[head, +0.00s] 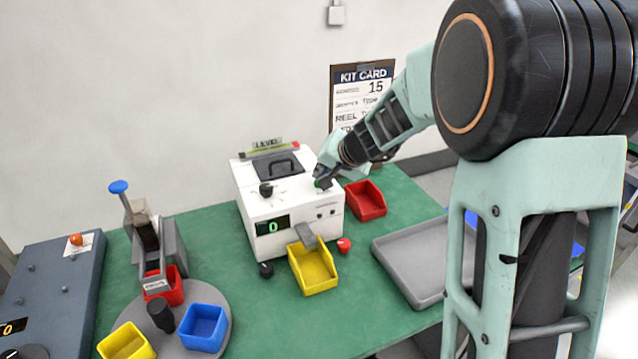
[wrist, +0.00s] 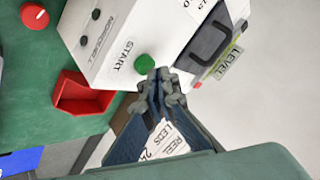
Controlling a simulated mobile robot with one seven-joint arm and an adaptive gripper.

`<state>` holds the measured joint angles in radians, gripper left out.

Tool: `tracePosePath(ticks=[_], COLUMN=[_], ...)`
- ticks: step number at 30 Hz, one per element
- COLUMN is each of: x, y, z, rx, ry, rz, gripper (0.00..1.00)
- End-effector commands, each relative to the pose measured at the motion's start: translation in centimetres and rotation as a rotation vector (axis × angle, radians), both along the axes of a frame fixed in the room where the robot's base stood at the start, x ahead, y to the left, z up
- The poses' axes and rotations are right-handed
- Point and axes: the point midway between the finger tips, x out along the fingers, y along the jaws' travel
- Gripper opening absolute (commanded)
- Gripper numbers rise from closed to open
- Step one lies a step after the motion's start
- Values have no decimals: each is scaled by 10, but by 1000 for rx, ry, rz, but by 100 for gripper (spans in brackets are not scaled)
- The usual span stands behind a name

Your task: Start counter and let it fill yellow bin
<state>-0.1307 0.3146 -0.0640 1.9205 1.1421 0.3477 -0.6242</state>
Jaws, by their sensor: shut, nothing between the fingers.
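The counter (head: 290,205) is a white box on the green table, and its display (head: 273,226) reads 0. In the wrist view a green button (wrist: 145,62) sits on the counter's face beside the word START. My gripper (wrist: 160,74) is shut and empty, with its tips right by the green button; I cannot tell whether they touch it. In the head view my gripper (head: 325,178) is at the counter's top right edge. The yellow bin (head: 313,272) stands in front of the counter under its grey chute (head: 305,236), and I see no parts in it.
A red bin (head: 366,200) stands right of the counter, and a grey tray (head: 405,262) lies further right. A red knob (head: 344,245) and a black knob (head: 266,269) flank the yellow bin. A grey turntable (head: 222,293) with several bins is at the left.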

Motion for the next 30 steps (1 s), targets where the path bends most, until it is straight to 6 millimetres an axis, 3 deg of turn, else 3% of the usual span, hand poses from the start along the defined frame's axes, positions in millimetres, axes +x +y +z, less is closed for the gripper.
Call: tracePosePath(ticks=[30], x=[0], y=[0], z=[-8], rx=[-1], ry=[0], rz=[1], gripper=[0])
